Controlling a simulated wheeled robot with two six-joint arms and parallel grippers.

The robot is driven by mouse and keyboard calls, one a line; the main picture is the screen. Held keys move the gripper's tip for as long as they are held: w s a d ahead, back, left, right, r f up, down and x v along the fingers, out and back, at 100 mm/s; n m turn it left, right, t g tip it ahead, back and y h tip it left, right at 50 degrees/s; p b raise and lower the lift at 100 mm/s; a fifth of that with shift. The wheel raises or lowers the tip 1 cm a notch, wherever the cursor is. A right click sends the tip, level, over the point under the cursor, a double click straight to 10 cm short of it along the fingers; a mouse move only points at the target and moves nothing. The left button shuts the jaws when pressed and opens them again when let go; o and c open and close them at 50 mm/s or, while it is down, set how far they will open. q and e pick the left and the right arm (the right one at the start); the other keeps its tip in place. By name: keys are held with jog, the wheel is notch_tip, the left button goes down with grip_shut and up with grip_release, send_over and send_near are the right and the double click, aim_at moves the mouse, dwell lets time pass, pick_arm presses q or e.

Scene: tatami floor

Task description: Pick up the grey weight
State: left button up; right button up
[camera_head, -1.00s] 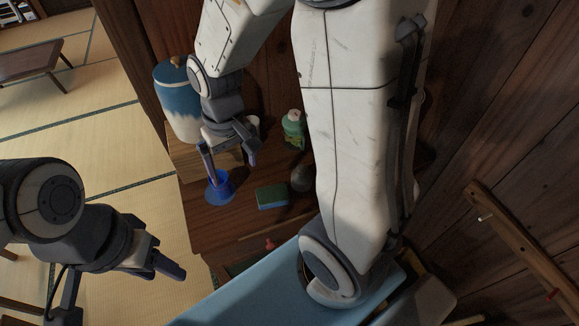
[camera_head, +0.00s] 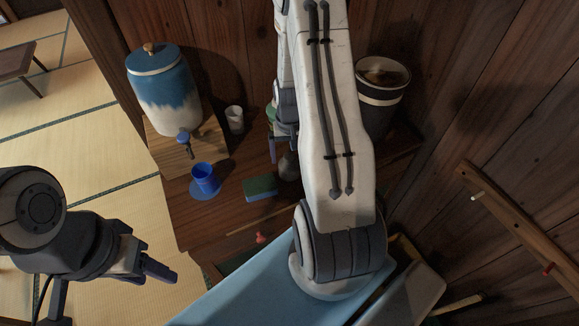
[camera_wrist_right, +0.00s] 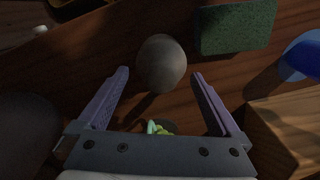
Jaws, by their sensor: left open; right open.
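The grey weight (camera_wrist_right: 162,60) is a dark, rounded lump on the wooden counter. In the right wrist view it lies just ahead of and between my right gripper's fingertips; contact cannot be told. In the head view the weight (camera_head: 287,168) is partly hidden by my right arm. My right gripper (camera_wrist_right: 160,76) is open, with nothing held; in the head view it is mostly behind its own arm. My left gripper (camera_head: 158,272) is open and empty at the lower left, over the tatami and away from the counter.
A green sponge (camera_head: 260,188) lies beside the weight. A blue cup (camera_head: 205,179), a white cup (camera_head: 235,119) and a blue-white jar (camera_head: 165,95) on a wooden box stand to the left. A dark bin (camera_head: 383,97) stands at the right. A small green item (camera_wrist_right: 160,128) shows near the right gripper's base.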

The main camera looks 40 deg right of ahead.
aim_at(290, 166)
jog(key=f, duration=0.3)
jog(key=shift+s+a+f+p, duration=0.3)
jog(key=shift+s+f+p, duration=0.05)
jog(key=shift+s, duration=0.05)
jog(key=shift+f, duration=0.5)
jog(key=shift+w, duration=0.1)
grip_shut()
